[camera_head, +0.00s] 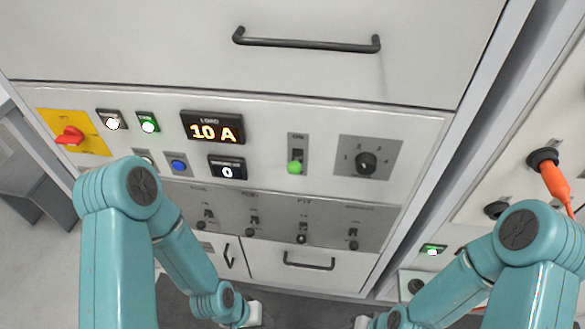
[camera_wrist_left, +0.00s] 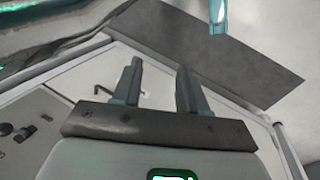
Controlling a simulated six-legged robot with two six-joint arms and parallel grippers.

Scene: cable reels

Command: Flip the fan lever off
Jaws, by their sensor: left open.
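A grey strip (camera_head: 275,224) low on the white cabinet front carries several small black toggle levers under labels too small to read, so I cannot tell which is the fan lever. My left gripper (camera_wrist_left: 160,80) is open and empty, below and apart from the strip. My right gripper (camera_head: 361,322) barely shows at the bottom edge; its fingers are hidden.
A red rotary switch (camera_head: 70,136), a display reading 10 A (camera_head: 212,128) and a rotary knob (camera_head: 366,162) share the panel. A drawer handle (camera_head: 306,41) juts out above, another (camera_head: 308,262) below. An orange cable (camera_head: 553,180) hangs at the right.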

